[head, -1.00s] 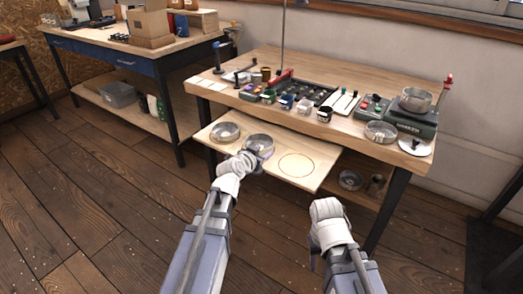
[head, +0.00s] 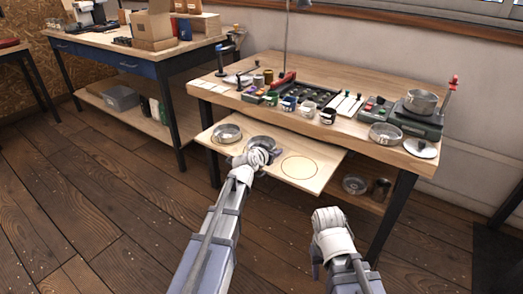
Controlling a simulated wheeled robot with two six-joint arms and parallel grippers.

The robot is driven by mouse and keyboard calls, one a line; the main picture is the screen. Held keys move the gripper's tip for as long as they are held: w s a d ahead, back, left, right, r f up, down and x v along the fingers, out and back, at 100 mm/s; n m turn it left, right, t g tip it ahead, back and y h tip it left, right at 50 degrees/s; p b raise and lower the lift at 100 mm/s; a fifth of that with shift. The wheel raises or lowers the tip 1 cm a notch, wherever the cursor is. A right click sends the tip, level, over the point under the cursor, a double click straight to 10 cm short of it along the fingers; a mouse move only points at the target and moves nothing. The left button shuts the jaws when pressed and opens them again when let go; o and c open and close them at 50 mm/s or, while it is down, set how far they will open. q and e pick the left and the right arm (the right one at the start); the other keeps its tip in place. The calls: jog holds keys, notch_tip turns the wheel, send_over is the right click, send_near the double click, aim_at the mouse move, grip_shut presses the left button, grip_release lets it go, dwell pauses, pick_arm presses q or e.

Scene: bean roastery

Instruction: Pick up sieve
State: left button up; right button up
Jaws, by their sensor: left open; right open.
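Two round, shallow metal vessels that look like sieves sit on the pull-out board (head: 317,184) under the workbench. The left sieve (head: 227,132) stands clear near the board's left end. The middle sieve (head: 262,141) is partly hidden by my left gripper (head: 257,156). That gripper is open at its front edge; whether the fingers touch the rim I cannot tell. An empty ring outline is marked to the right on the board. My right gripper (head: 318,266) is open and empty, low in front of the bench and away from the board.
The workbench (head: 350,75) above holds several small cups, a dark tray, a round metal pan (head: 385,133), a pot (head: 421,101) on a scale and a lid (head: 421,148). Another metal dish (head: 354,185) is on the lower shelf. Floor at left is open.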

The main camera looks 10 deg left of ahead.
pick_arm(q)
jog(key=shift+c, duration=0.3)
grip_shut()
jog(key=shift+r, duration=0.15)
dwell(0.3)
notch_tip(320, 180, up, 8)
jog(key=p, duration=0.8)
jog(key=shift+r+p, duration=0.25)
jog(key=shift+p, duration=0.15)
notch_tip(320, 180, up, 24)
jog(key=p, duration=2.4)
jog(key=shift+r, duration=0.25)
